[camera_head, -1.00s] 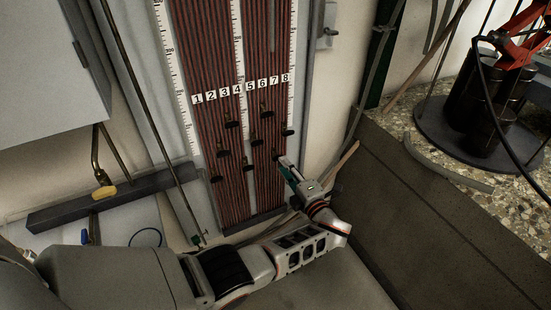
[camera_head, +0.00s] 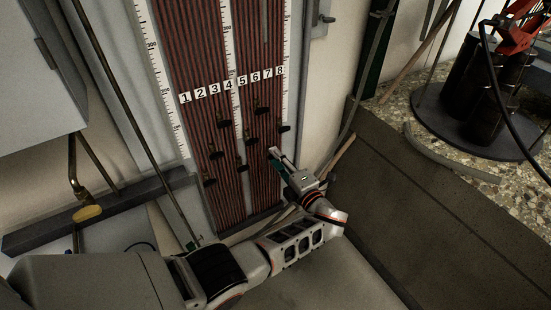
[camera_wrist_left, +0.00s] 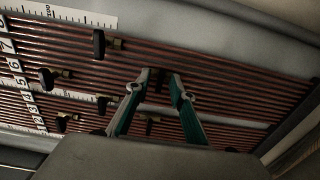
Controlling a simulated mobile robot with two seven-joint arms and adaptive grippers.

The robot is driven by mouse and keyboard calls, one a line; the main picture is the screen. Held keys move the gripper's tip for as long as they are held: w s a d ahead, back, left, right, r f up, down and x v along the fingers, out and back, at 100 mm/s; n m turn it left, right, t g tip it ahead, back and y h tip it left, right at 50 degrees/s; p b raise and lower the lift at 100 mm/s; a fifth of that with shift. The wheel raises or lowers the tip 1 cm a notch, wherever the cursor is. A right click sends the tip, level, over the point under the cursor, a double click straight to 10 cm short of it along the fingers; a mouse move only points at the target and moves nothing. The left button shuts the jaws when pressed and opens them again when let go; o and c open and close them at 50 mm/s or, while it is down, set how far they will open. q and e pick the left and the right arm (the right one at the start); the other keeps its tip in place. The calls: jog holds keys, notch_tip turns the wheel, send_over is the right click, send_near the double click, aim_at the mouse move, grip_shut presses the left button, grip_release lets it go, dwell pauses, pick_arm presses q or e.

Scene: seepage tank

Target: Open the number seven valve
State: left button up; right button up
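The tube board (camera_head: 205,60) carries labels 1 to 8, with the number 7 label (camera_head: 268,73) near its right side. Several black valve knobs stand out in staggered rows below the labels. My left gripper (camera_head: 276,152) is at the lower right of the board and hides the knob under label 7 in the head view. In the left wrist view, its two green fingers (camera_wrist_left: 160,90) are apart. A dark knob (camera_wrist_left: 153,124) shows between them; I cannot tell whether they touch it. The number 8 valve (camera_wrist_left: 100,43) is beyond the fingers. My right gripper is not in view.
The number 8 valve (camera_head: 284,128) is close above the gripper, and another valve (camera_head: 241,167) is to its left. A concrete ledge (camera_head: 420,200) with gravel is on the right. A grey cabinet (camera_head: 35,75) is at the left.

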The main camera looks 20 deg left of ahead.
pick_arm(q)
grip_shut()
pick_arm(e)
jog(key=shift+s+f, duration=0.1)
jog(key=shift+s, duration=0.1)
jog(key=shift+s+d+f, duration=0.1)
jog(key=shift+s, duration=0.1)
